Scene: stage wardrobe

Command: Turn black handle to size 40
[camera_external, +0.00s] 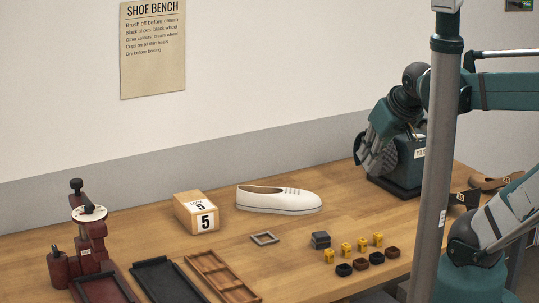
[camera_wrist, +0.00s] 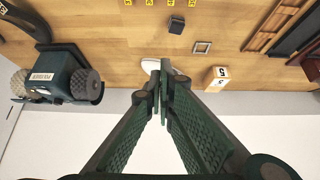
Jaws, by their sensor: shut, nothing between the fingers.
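A dark red device (camera_external: 88,245) stands at the far left of the bench in the external view. It carries a round white dial (camera_external: 90,213) near its top. A black handle (camera_external: 76,184) with a knob stands above the dial; the dial's marks are too small to read. My gripper (camera_external: 376,136) is far to the right of it, in front of the teal brush machine. In the wrist view my gripper (camera_wrist: 161,77) is shut and empty, its fingertips overlapping the white shoe (camera_wrist: 150,65).
The white shoe (camera_external: 280,200) and a numbered box (camera_external: 196,213) stand mid-bench. The teal machine (camera_external: 406,160) is at the back right. Dark trays (camera_external: 168,280), a wooden rack (camera_external: 223,277), a grey frame (camera_external: 264,239) and small yellow and dark blocks lie in front. Air above the bench looks clear.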

